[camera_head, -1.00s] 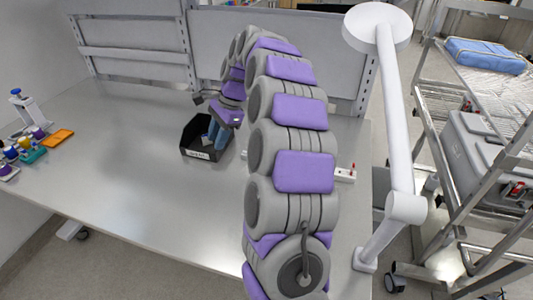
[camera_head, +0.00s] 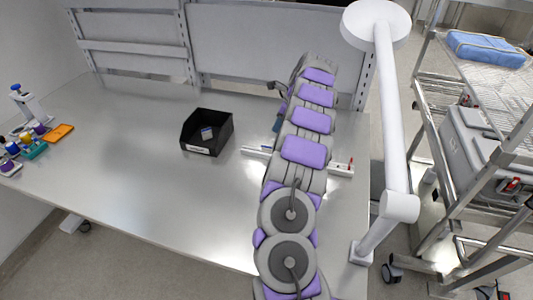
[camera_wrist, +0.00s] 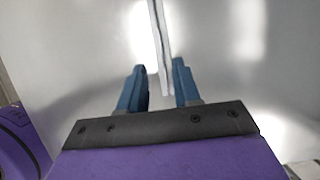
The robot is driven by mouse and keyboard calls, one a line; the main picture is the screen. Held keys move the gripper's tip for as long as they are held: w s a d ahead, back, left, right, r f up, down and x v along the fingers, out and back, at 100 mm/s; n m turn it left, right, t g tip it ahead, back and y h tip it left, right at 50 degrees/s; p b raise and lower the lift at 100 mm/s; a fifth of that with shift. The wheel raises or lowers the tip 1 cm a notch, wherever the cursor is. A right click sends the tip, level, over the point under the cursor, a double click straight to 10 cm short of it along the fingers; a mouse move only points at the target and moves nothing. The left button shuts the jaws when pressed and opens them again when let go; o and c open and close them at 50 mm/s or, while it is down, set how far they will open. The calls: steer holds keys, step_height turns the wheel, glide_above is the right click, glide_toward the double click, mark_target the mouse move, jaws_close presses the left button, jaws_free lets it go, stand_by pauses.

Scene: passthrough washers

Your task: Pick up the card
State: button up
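A small blue-and-white item, apparently the card (camera_head: 207,132), stands inside the black bin (camera_head: 196,150) on the table in the head view. My gripper's blue fingers (camera_head: 277,123) are right of the bin, partly hidden behind my arm. In the wrist view my gripper (camera_wrist: 158,70) is open, its two blue fingers apart. A thin pale strip shows between them, pointing away; I cannot tell its distance from the fingers. No card shows in the wrist view.
A white bar (camera_head: 340,170) with a red end lies on the table under my arm. A white post (camera_head: 394,110) stands right of the arm. Bottles and an orange tray (camera_head: 60,133) are at far left. The table's front left is clear.

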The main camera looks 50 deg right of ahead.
steer(key=b, duration=0.2)
glide_above(267, 151)
steer(key=s+d, duration=0.1)
steer(key=f, duration=0.6)
steer(key=shift+s+d+f, duration=0.15)
steer(key=shift+s+f, duration=0.05)
steer(key=shift+f, duration=0.1)
steer(key=x, duration=0.1)
steer(key=b+x, duration=0.1)
steer(key=x, duration=0.2)
steer(key=shift+s+f, duration=0.2)
steer(key=shift+f, duration=0.25)
steer(key=shift+w+f, duration=0.2)
steer(key=shift+f, duration=0.1)
steer(key=shift+r, duration=0.1)
steer(key=shift+c, duration=0.3)
jaws_close()
